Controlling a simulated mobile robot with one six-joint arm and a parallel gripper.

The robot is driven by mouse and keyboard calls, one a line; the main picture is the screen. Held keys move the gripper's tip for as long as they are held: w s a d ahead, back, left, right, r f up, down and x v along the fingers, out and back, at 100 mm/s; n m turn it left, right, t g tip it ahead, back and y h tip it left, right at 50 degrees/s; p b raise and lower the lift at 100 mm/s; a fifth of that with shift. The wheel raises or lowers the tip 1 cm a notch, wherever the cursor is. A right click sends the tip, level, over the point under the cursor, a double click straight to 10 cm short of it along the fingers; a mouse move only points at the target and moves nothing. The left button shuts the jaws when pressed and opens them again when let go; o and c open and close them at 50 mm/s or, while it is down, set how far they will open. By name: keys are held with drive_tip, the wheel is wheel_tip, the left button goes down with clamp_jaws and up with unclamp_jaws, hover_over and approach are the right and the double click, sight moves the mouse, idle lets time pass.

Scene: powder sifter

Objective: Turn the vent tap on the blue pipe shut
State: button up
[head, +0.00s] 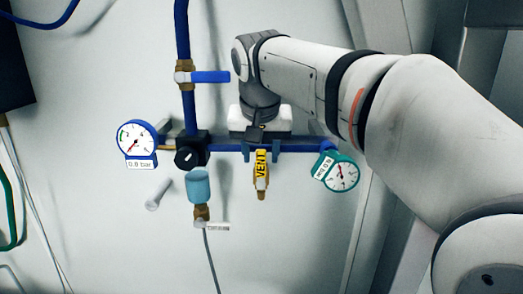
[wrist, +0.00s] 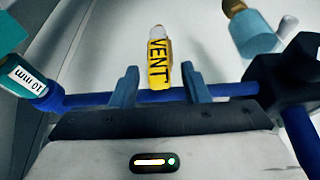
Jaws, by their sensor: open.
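The vent tap's yellow handle (head: 261,164), lettered VENT, lies in line with a short brass fitting (head: 261,185) below the horizontal blue pipe (head: 228,147). The handle runs downward, crosswise to that pipe. My gripper (head: 260,152) is at the pipe, its body above it, with its blue fingers either side of the handle's upper part. In the wrist view, the yellow handle (wrist: 160,63) shows between my open fingers (wrist: 160,76), with a gap on each side. I cannot tell how deep it sits between them. The tap's joint with the pipe is hidden.
A blue-handled tap (head: 208,77) is on the vertical pipe. A blue gauge (head: 137,139) and black knob (head: 189,152) are at left; a teal gauge (head: 341,173) is at right. A light-blue cup (head: 199,187) hangs close left of the vent tap.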

clamp_jaws()
idle(0.4)
